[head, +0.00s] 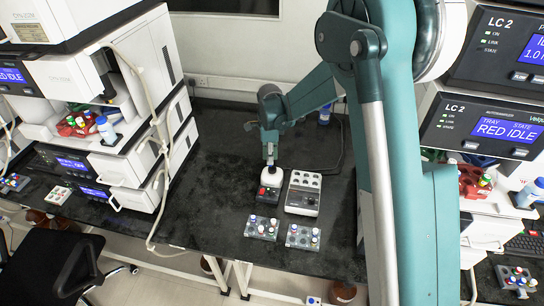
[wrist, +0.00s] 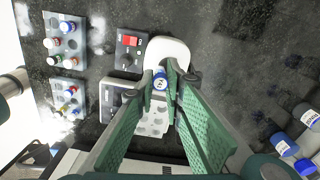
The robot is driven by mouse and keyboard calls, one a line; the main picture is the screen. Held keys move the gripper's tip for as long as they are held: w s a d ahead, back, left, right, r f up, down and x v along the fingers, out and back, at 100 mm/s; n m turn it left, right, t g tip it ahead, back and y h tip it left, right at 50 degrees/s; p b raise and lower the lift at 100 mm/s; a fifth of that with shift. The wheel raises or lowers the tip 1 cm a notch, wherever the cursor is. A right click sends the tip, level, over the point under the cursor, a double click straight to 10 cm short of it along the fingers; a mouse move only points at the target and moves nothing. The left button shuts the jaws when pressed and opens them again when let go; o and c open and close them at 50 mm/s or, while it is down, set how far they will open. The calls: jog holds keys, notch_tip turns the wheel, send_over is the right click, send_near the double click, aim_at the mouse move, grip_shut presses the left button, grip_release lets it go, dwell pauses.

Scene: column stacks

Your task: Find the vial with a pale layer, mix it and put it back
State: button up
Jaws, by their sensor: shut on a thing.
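My gripper (wrist: 172,78) is shut on a vial with a blue cap (wrist: 160,82), seen from above in the wrist view. Its body and any layer in it are hidden. In the head view my gripper (head: 270,158) points down over the vortex mixer (head: 271,177), which has a white rounded top and a red switch. The mixer's white top (wrist: 168,50) is right by the fingertips in the wrist view; I cannot tell whether the vial touches it. Two grey racks, left (head: 250,231) and right (head: 291,241), hold several capped vials; their layers are too small to tell.
A grey block with round wells (head: 302,199) stands right of the mixer. Analyser stacks (head: 150,80) rise at the left, with another (head: 490,120) at the right. Blue-capped bottles (wrist: 307,116) lie at the wrist view's right. The dark bench (head: 210,200) is clear left of the mixer.

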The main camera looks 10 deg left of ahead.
jog(key=s+a+f+b, duration=0.1)
jog(key=s+f+b, duration=0.1)
jog(key=s, duration=1)
jog(key=s+a+f+b, duration=0.1)
jog(key=s+f+b, duration=0.2)
jog(key=s, duration=1)
jog(key=shift+s+a+f, duration=0.3)
jog(key=shift+a+f, duration=0.05)
jog(key=shift+f, duration=0.45)
jog(key=shift+f, duration=0.2)
jog(key=shift+f+b, duration=0.85)
jog(key=shift+f, duration=0.9)
jog(key=shift+f+b, duration=0.1)
jog(key=shift+b, duration=0.4)
jog(key=shift+f+b, duration=1)
dwell(0.3)
